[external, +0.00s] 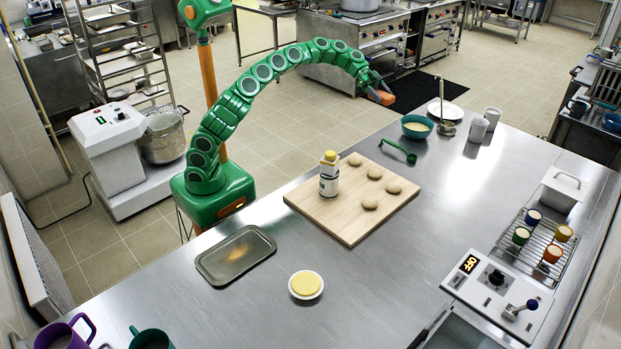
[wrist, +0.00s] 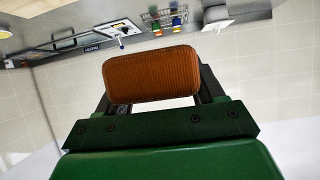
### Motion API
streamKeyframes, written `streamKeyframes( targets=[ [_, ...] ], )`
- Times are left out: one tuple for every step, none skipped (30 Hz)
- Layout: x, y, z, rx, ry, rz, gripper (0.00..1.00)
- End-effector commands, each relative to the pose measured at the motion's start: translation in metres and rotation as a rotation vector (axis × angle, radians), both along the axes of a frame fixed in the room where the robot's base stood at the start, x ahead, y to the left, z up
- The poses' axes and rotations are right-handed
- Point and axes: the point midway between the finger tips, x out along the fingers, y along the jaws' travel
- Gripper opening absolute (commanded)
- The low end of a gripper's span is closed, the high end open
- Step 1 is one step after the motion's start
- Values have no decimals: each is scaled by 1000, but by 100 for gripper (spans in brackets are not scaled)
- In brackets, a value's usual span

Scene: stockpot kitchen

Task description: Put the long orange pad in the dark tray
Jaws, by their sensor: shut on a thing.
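The long orange pad (wrist: 152,75) is held between the fingers of my gripper (wrist: 152,88) in the wrist view. It is ribbed and rounded at the ends. In the external view the orange pad (external: 381,97) shows at the end of my green arm, high up and beyond the counter's far edge. My gripper (external: 374,88) is shut on it there. The dark tray (external: 215,272) lies on the counter at the lower left, well apart from my gripper. It looks empty apart from a brownish patch or reflection inside.
A wooden board (external: 345,228) holds a bottle (external: 329,178) and several dough balls. A green ladle (external: 398,150), a teal bowl (external: 417,126) and a white plate (external: 446,111) lie beyond it. A small yellow-filled dish (external: 306,284) sits right of the tray. Mugs (external: 68,335) stand front left.

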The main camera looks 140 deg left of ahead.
Motion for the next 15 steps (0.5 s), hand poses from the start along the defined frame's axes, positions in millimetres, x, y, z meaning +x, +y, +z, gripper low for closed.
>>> streamKeyframes(
  targets=[
    [5,-5,0,-1,-1,-12,37],
    [8,-9,-1,-1,-2,-19,37],
    [12,-13,-2,-2,-2,-28,37],
    [15,-16,-2,-2,-2,-34,37],
    [18,-20,-3,-2,-2,-42,37],
    [22,-25,-4,-2,-1,-52,37],
    [25,-29,-4,-3,0,-61,37],
    [29,-34,-5,-2,-1,-71,37],
    [35,-42,-5,-3,-1,-86,37],
    [40,-48,-6,-3,-2,-100,37],
    [45,-55,-6,-3,-2,-114,37],
    [52,-66,-7,-3,-2,-135,37],
    [58,-74,-7,-3,-3,-153,37],
    [65,-84,-7,-2,-4,-171,37],
    [74,-97,-9,-2,-3,-196,37]
  ],
)
